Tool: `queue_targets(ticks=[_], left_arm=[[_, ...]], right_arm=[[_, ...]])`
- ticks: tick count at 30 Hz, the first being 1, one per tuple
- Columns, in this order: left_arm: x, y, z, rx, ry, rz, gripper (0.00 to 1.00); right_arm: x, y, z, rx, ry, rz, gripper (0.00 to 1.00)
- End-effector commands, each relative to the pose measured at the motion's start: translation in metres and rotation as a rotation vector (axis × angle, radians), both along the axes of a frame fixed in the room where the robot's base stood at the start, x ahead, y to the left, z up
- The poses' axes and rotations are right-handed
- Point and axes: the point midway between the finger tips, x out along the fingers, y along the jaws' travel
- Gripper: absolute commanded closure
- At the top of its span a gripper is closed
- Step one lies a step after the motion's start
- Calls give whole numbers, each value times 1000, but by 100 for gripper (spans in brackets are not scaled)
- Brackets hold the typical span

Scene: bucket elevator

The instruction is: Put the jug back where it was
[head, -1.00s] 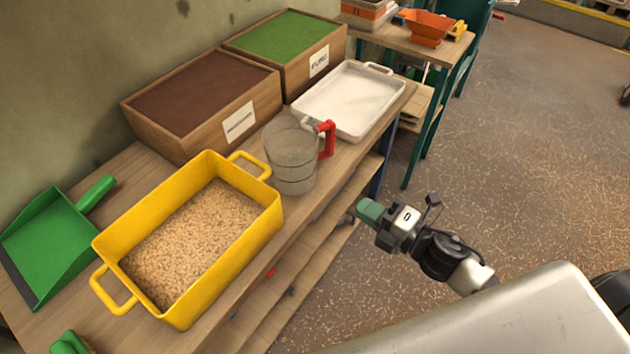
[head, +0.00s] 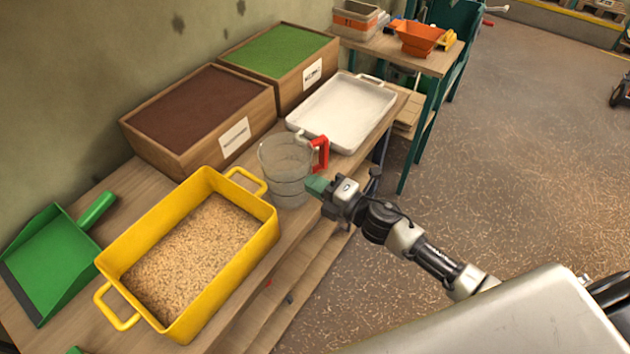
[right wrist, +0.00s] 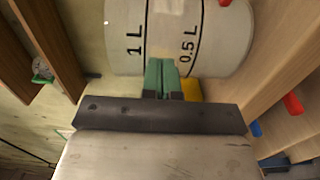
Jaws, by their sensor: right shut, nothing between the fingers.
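The clear jug (head: 286,172) with a red handle (head: 320,154) stands upright on the wooden bench, between the yellow tub and the white tray. In the right wrist view the jug's wall (right wrist: 185,25) with its 1 L and 0.5 L marks fills the top, just ahead of the fingers. My right gripper (head: 316,186) is beside the jug, below its handle. Its green fingertips (right wrist: 161,75) are together with nothing between them. I cannot tell if they touch the jug. My left gripper is not in view.
The yellow tub (head: 262,232) of grain stands left of the jug, the white tray (head: 345,112) behind it. Two wooden boxes, brown-topped (head: 190,108) and green-topped (head: 280,52), line the wall. A green dustpan (head: 52,255) lies at far left. Open floor (head: 500,170) is at right.

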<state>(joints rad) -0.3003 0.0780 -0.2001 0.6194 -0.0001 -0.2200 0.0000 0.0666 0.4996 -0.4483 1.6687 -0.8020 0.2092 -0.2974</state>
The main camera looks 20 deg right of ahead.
Motion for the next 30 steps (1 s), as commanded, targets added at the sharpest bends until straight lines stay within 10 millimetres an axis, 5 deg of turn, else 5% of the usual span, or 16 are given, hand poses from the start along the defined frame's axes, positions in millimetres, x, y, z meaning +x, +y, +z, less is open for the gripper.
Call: queue_targets(ticks=[12, 22, 30], left_arm=[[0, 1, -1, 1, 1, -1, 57], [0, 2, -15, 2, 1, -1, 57], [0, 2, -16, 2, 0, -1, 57]], right_arm=[[5, -1, 0, 1, -1, 0, 100], [64, -9, -2, 0, -3, 0, 100], [76, -11, 0, 2, 1, 1, 100]])
